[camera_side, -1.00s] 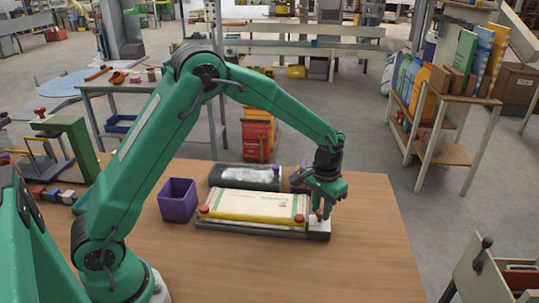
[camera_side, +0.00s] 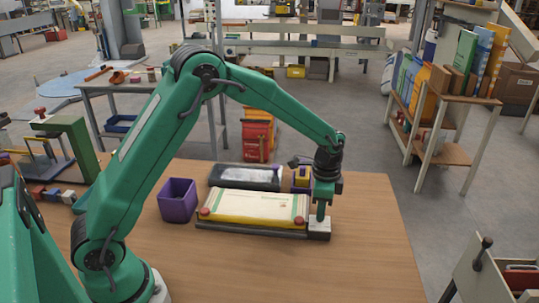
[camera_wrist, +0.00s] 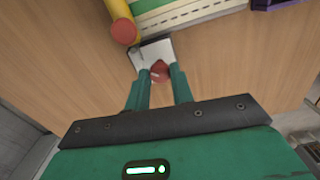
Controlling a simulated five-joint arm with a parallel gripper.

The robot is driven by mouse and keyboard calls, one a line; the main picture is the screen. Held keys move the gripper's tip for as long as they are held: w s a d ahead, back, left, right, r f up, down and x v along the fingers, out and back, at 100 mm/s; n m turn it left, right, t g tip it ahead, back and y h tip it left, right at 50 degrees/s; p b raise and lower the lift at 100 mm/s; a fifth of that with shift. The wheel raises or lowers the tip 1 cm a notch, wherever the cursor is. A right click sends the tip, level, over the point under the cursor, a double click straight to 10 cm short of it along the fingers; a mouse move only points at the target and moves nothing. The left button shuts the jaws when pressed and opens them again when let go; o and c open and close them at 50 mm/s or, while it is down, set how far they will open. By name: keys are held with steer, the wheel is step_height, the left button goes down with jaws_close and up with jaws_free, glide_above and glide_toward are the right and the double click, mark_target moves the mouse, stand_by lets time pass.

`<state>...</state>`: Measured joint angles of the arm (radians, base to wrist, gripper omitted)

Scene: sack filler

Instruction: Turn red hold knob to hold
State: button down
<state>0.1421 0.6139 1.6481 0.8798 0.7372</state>
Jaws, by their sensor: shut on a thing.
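The red hold knob (camera_wrist: 159,69) sits on a small white plate (camera_wrist: 155,52) in the wrist view. That plate tops the block (camera_side: 319,226) at the right end of the dark base (camera_side: 255,232) in the side view. My gripper (camera_wrist: 160,76) points down with its fingers on either side of the knob, shut on it. In the side view my gripper (camera_side: 320,216) stands over the block and hides the knob. A cream sack (camera_side: 252,205) with green stripes lies on the base, with a yellow bar (camera_side: 255,219) along its front edge.
The bar has red end caps (camera_side: 204,211). A purple bin (camera_side: 177,201) stands left of the sack. A dark tray (camera_side: 243,178) and a purple and yellow item (camera_side: 301,178) lie behind it. The wooden table (camera_side: 365,250) is clear at front and right.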

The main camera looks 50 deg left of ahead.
steer(key=shift+m, duration=0.6)
steer(key=c, duration=1.2)
jaws_free()
steer(key=shift+r, duration=0.1)
steer(key=shift+r, duration=3.8)
steer(key=shift+r, duration=0.15)
